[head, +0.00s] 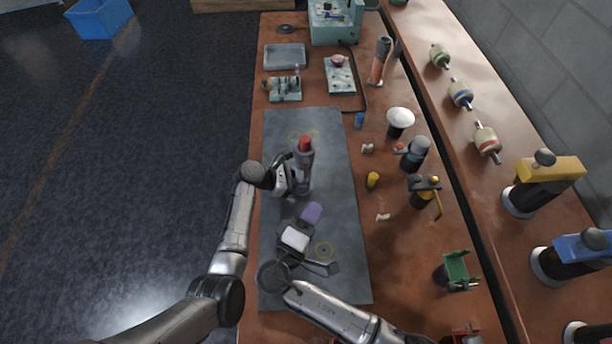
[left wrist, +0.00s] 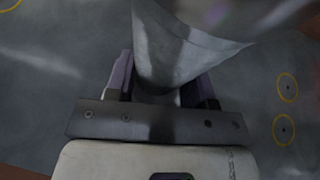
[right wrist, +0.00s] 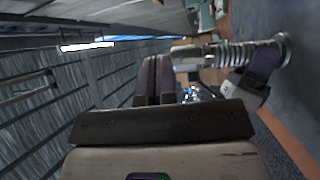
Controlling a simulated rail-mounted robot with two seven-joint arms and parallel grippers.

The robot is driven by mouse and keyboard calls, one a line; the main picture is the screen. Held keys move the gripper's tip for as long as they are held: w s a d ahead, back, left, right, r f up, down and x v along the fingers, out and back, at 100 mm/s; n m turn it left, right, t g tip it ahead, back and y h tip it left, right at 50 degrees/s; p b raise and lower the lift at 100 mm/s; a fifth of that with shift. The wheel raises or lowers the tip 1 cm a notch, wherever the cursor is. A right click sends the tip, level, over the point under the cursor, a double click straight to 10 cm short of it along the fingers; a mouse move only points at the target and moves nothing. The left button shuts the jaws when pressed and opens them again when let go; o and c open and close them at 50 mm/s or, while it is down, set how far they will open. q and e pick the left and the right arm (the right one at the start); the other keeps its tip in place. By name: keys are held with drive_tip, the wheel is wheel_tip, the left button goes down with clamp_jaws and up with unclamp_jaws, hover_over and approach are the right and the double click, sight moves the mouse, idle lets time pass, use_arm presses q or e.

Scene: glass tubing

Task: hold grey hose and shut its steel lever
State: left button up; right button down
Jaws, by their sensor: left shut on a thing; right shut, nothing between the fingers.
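The grey hose (head: 306,158) stands upright on the grey mat (head: 335,200), with a red piece (head: 305,143) at its top. My left gripper (head: 302,187) is shut on the hose low down, with purple fingers around it; in the left wrist view the hose (left wrist: 175,50) fills the space between the fingers. The right wrist view shows the hose (right wrist: 240,54) lying sideways in the picture, ribbed towards its base, with the left gripper (right wrist: 262,65) on it. My right gripper (head: 313,213) is shut and empty, apart from the hose, towards the near side. I cannot make out the steel lever clearly.
A grey tray (head: 285,55) and small green fixtures (head: 285,89) stand beyond the mat. A white-topped item (head: 400,118), a yellow piece (head: 373,180) and dark valve-like items (head: 424,190) stand to its right.

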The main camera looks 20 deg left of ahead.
drive_tip(key=w+a+f, duration=0.3)
drive_tip(key=w+a, duration=0.1)
drive_tip(key=w, duration=0.3)
drive_tip(key=shift+f, duration=0.15)
idle(0.3)
drive_tip(key=shift+w+a+f, duration=0.25)
drive_tip(key=shift+w, duration=0.3)
drive_tip(key=shift+w+a+f, duration=0.2)
drive_tip(key=shift+w, duration=0.3)
idle(2.9)
drive_tip(key=shift+s, duration=0.1)
drive_tip(key=shift+s+d+r, duration=0.2)
drive_tip(key=shift+s+d, duration=0.1)
drive_tip(key=shift+s, duration=0.15)
drive_tip(key=shift+s+d+r, duration=0.2)
drive_tip(key=shift+s+d, duration=0.05)
drive_tip(key=shift+s, duration=0.2)
drive_tip(key=shift+s+d+r, duration=0.3)
drive_tip(key=shift+s+d, duration=0.05)
drive_tip(key=shift+s, duration=0.35)
drive_tip(key=shift+s+d+r, duration=0.35)
drive_tip(key=shift+s+d, duration=0.05)
drive_tip(key=shift+s, duration=0.25)
drive_tip(key=shift+s+d+r, duration=0.3)
drive_tip(key=shift+s+d, duration=0.05)
drive_tip(key=shift+s, duration=0.35)
use_arm(q)
drive_tip(key=o, duration=0.8)
